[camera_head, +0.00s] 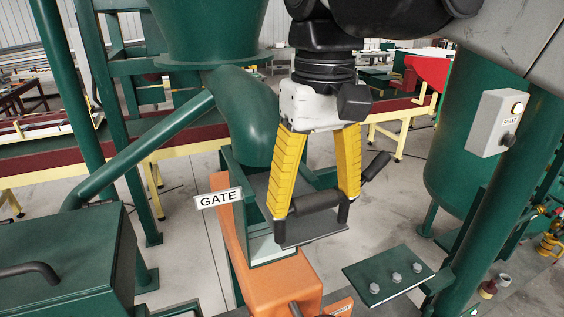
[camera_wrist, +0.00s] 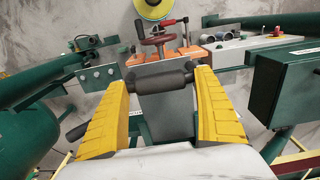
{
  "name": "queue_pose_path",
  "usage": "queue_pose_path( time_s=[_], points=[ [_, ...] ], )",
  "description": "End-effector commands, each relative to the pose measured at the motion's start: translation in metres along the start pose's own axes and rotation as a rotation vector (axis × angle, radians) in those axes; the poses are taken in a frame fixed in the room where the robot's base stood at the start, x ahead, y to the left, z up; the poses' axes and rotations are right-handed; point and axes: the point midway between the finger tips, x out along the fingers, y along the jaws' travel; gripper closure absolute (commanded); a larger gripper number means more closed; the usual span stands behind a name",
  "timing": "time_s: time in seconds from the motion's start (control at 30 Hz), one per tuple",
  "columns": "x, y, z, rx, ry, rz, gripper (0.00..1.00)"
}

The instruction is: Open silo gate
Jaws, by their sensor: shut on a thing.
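The silo's green funnel (camera_head: 205,30) and bent outlet pipe (camera_head: 247,112) stand left of my gripper in the head view. A white GATE label (camera_head: 219,198) is beside the outlet frame. The gate is a flat grey plate (camera_head: 305,231) with a black bar handle (camera_head: 318,199). My gripper (camera_head: 314,203) points down with its yellow fingers shut on this handle. In the wrist view the handle (camera_wrist: 162,80) lies between the fingertips, with the grey plate (camera_wrist: 168,112) below it. How far the gate is open cannot be told.
An orange housing (camera_head: 275,277) lies just below the gate. A green bracket with bolts (camera_head: 388,277) is at lower right. A green column (camera_head: 500,170) carries a grey SHAKE switch box (camera_head: 499,123). A green box (camera_head: 65,265) with a black handle fills the lower left.

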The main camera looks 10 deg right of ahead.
Motion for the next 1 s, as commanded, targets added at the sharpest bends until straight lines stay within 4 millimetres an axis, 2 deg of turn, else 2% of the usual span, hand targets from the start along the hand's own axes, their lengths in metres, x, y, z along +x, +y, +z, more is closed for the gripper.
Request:
queue_pose_path(
  time_s=[0.03, 0.07, 0.1, 0.33, 0.43, 0.57, 0.8, 1.0],
  points=[
    [0.000, 0.000, 0.000, 0.000, 0.001, 0.000, 0.14],
    [0.000, 0.000, -0.001, 0.000, 0.001, 0.000, 0.05],
    [0.000, 0.000, -0.001, 0.000, 0.001, 0.000, 0.00],
    [-0.001, 0.000, -0.001, 0.000, 0.001, 0.000, 0.00],
    [-0.009, 0.000, -0.001, 0.000, 0.001, 0.000, 0.00],
    [-0.032, 0.000, -0.001, 0.000, 0.001, 0.000, 0.00],
    [-0.086, 0.000, -0.002, 0.000, 0.001, 0.000, 0.00],
    [-0.114, 0.000, -0.002, 0.000, 0.001, 0.000, 0.00]
  ],
)
